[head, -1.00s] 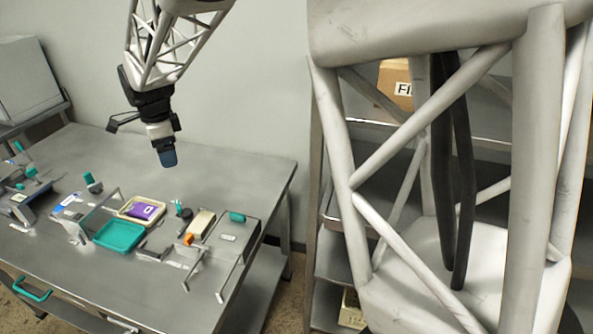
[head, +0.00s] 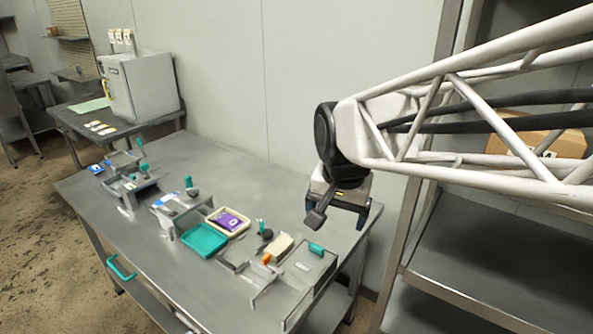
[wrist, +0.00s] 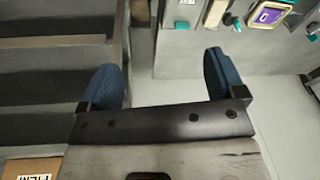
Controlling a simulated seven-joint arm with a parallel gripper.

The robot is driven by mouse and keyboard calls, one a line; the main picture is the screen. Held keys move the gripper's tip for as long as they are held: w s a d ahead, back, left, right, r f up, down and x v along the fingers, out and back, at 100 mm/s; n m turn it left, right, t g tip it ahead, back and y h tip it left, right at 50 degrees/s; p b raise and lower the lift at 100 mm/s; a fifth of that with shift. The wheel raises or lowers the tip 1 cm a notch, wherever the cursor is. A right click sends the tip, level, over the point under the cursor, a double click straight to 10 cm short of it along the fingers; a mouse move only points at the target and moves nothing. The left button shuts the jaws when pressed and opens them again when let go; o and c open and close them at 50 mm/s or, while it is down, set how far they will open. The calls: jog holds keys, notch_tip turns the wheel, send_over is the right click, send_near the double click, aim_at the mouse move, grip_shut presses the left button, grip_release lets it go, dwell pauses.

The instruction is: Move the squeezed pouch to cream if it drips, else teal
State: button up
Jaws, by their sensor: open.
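A purple pouch (head: 230,221) lies in the cream tray (head: 211,219) on the steel table; both also show at the top of the wrist view, the pouch (wrist: 268,15) inside the tray (wrist: 251,22). Whether the pouch drips cannot be seen. The teal tray (head: 204,241) stands just in front of the cream one and looks empty. My gripper (head: 342,210) is in the air near the table's right end, well away from both trays. In the wrist view its two blue fingers are wide apart with nothing between them (wrist: 161,75).
A fixture with a beige block (head: 279,245), an orange knob (head: 266,259) and a teal handle (head: 316,249) stands right of the trays. More fixtures with teal handles (head: 143,168) stand at left. A steel shelf (head: 480,265) with a cardboard box (head: 545,143) is at right.

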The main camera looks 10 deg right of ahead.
jog(key=s+d+f+n, duration=0.1)
jog(key=s+n, duration=0.1)
jog(key=s, duration=0.4)
jog(key=s+d+f+n, duration=0.1)
jog(key=s+n, duration=0.2)
jog(key=s, duration=0.2)
jog(key=shift+s+d+f+n, duration=0.3)
jog(key=shift+s+d+f, duration=0.05)
jog(key=shift+f, duration=0.05)
dwell(0.6)
